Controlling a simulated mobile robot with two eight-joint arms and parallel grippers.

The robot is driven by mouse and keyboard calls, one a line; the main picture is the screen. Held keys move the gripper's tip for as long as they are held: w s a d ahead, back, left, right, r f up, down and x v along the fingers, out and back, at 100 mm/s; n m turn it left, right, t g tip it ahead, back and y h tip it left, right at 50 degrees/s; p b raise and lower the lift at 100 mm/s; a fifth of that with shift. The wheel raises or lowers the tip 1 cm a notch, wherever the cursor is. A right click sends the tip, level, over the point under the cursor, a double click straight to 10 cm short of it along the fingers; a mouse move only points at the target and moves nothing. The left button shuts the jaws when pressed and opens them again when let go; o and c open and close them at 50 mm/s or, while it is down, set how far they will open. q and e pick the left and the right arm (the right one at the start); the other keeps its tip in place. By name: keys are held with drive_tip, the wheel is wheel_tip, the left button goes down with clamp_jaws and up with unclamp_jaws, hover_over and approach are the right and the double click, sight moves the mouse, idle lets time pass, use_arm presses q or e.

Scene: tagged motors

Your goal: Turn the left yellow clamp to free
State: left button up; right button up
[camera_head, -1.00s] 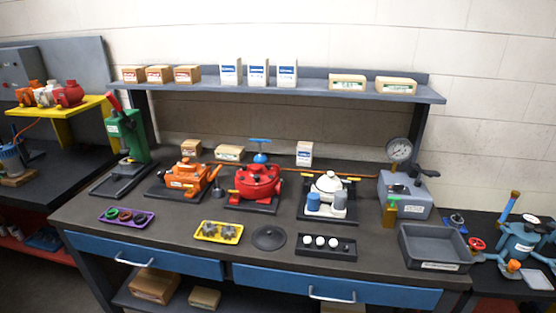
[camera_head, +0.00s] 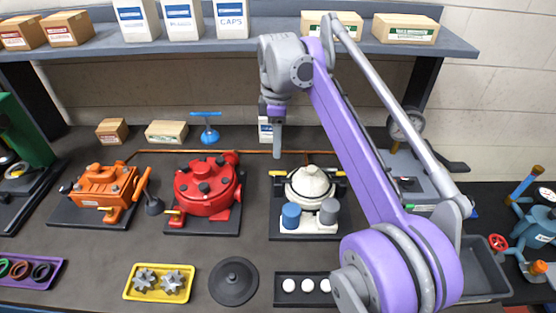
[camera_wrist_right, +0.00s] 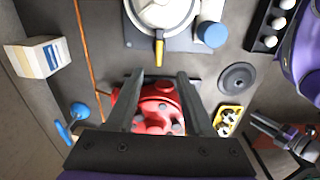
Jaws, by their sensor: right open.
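The white motor (camera_head: 309,186) stands on a dark base with a blue and a grey cylinder at its front. Its left yellow clamp (camera_head: 278,173) sticks out to the left; in the right wrist view this clamp (camera_wrist_right: 159,52) shows just beyond my fingertips. A second yellow clamp (camera_head: 338,173) is on its right side. My right gripper (camera_head: 277,148) points down above and behind the left clamp. In the right wrist view its fingers (camera_wrist_right: 158,78) are spread and empty, with the clamp apart from them.
The red motor (camera_head: 207,188) stands left of the white one, the orange motor (camera_head: 101,190) further left. A copper pipe (camera_head: 250,152) runs behind them. A yellow tray with gears (camera_head: 159,283) and a dark disc (camera_head: 234,281) lie in front. The shelf (camera_head: 270,45) is behind.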

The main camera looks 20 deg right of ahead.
sight(280, 176)
wheel_tip(280, 176, down, 10)
drive_tip(key=shift+w+d+f+b, duration=0.1)
drive_tip(key=shift+w+f+b, duration=0.1)
drive_tip(key=shift+b, duration=0.55)
clamp_jaws()
